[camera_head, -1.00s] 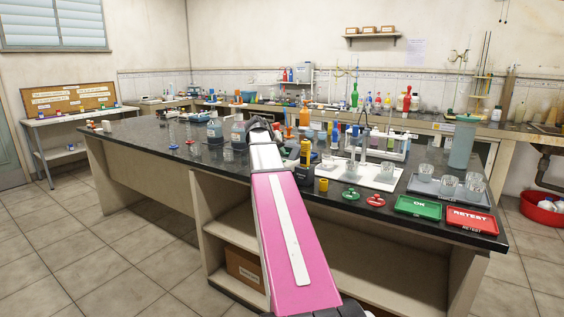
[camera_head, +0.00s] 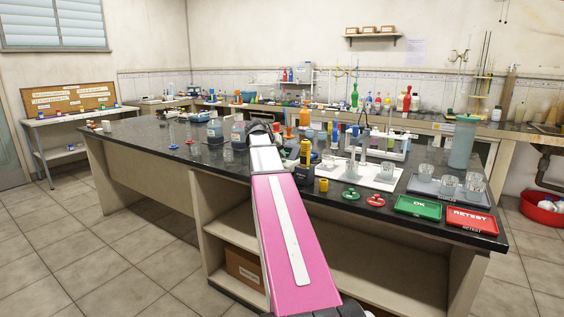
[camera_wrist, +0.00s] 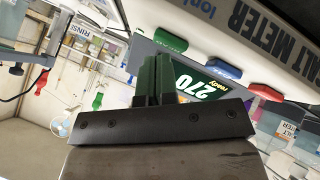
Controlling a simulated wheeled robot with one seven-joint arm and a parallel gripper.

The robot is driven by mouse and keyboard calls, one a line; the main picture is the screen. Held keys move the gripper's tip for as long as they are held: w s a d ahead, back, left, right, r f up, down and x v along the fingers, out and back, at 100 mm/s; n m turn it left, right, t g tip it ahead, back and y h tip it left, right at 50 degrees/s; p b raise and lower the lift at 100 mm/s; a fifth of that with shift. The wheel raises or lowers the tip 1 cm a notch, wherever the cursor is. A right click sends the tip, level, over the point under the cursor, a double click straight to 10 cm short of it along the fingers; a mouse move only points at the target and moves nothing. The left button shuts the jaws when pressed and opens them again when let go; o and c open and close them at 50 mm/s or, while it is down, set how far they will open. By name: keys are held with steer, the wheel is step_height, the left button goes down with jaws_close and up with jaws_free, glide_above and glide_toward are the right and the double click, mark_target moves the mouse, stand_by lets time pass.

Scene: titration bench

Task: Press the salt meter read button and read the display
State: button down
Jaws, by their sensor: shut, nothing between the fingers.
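The salt meter (camera_wrist: 275,45) fills the upper right of the wrist view, tilted, with its name in large letters. Its dark green display (camera_wrist: 192,84) shows white digits that look like 270 and a small yellow word that looks like "ready". Green (camera_wrist: 170,40), blue (camera_wrist: 222,68) and red (camera_wrist: 265,92) buttons sit in a row along it. My gripper (camera_wrist: 153,62) is shut and empty, its green fingers beside the display's left end and partly covering it. The fingertips appear near the green button; I cannot tell whether they touch anything. In the head view my arm hides much of this area.
A white tray (camera_head: 349,179) with glassware stands to the right of my arm. Green OK (camera_head: 418,207) and red RETEST (camera_head: 470,220) trays lie at the bench's front right. The bench's left part is mostly clear.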

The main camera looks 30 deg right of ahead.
steer(key=shift+f, duration=0.25)
steer(key=shift+r, duration=0.15)
stand_by(0.5)
steer(key=shift+r, duration=0.7)
steer(key=shift+r, duration=2.5)
